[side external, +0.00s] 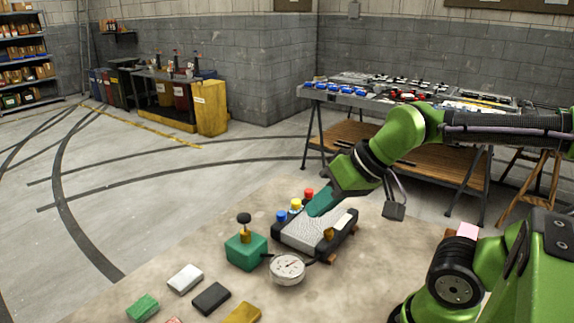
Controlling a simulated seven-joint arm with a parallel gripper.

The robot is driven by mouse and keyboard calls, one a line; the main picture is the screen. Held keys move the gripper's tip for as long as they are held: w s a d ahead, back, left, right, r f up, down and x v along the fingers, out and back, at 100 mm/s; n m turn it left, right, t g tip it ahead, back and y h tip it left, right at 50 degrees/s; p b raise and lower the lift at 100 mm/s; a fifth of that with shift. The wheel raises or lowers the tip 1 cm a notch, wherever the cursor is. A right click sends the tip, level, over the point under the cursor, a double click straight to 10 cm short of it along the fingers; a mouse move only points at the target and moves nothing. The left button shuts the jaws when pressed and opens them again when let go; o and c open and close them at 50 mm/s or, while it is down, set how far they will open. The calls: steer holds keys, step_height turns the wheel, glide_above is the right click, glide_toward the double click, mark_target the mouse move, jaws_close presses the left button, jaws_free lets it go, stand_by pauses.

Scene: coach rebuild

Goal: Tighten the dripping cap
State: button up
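A dark block with a grey textured top (293,236) sits on the work table. A blue cap (281,216), a yellow cap (295,204) and a red cap (308,194) stand in a row along its back left edge. I cannot see which one drips. My gripper (316,208) reaches down from the upper right, its teal end over the block's top, close to the yellow and red caps. I cannot tell if it touches anything, and its fingers are too small to make out.
A green box (246,252) with a black knob and a round gauge (287,268) stand in front of the block. A white block (185,279), a black block (211,298), a green one (143,307) and a yellow one (242,313) lie at the front left.

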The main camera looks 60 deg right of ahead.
steer(key=shift+o, duration=1.1)
steer(key=shift+d+f, duration=0.2)
steer(key=shift+f, duration=0.05)
steer(key=o, duration=0.7)
steer(key=shift+m+g+h, duration=0.5)
steer(key=shift+g, duration=0.4)
steer(key=w+d, duration=0.2)
steer(key=w, duration=0.1)
steer(key=w+d, duration=0.1)
steer(key=w, duration=0.1)
steer(key=shift+w+d+f, duration=0.1)
steer(key=shift+d+f, duration=0.15)
steer(key=shift+d, duration=0.15)
steer(key=n+g+h, duration=0.1)
steer(key=n+g, duration=0.4)
steer(key=n, duration=0.7)
glide_above(296, 201)
step_height(296, 201, down, 16)
steer(key=shift+f, duration=0.2)
jaws_close()
